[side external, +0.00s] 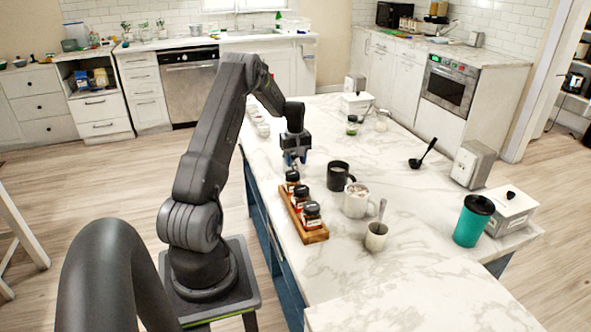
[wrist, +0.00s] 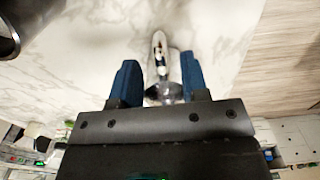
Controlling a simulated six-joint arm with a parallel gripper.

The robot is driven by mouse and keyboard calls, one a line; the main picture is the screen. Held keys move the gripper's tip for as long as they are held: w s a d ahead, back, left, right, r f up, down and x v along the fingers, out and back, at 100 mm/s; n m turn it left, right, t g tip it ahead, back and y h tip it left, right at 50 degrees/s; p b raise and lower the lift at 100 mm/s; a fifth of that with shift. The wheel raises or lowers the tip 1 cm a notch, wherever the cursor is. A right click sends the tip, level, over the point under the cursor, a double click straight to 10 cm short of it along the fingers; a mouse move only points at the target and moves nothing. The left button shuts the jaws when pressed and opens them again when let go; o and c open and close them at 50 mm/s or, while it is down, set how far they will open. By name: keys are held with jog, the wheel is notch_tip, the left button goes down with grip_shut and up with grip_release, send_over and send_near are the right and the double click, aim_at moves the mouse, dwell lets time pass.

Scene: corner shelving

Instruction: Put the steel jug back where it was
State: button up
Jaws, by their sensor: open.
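A small shiny metal thing (wrist: 159,48), which looks like the steel jug, shows in the wrist view between and just beyond my fingers. It is narrow and bright with dark reflections, and its near end is partly hidden by my gripper's body. My gripper (wrist: 160,76) is open, with one blue finger on each side of it and a gap visible on the left. I cannot tell its exact height relative to the fingertips. In the side view my gripper (side external: 295,160) points down over the island's left edge, behind the spice rack, and hides most of the metal thing.
A wooden rack (side external: 312,236) of spice jars stands in front of my gripper. A black mug (side external: 339,178) is close on its right, then a cream mug (side external: 356,203) and a cup with a spoon (side external: 376,238). The marble counter (side external: 440,265) has free room at the front right.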

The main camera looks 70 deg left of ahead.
notch_tip(320, 180, up, 7)
jog(key=w+d+r+m+t, duration=0.1)
jog(key=d+r+m, duration=0.3)
jog(key=d, duration=0.5)
jog(key=w+d+r+m+y, duration=0.1)
jog(key=d+r+m, duration=0.1)
jog(key=d+r, duration=0.55)
jog(key=w+d+r+m+t, duration=0.15)
jog(key=d+r, duration=0.25)
jog(key=d, duration=0.5)
jog(key=s+d+r+m+t+h, duration=0.1)
jog(key=s+d+m+t, duration=0.2)
jog(key=s+d+m, duration=0.7)
jog(key=s+d, duration=0.6)
jog(key=d, duration=0.4)
jog(key=shift+r, duration=0.15)
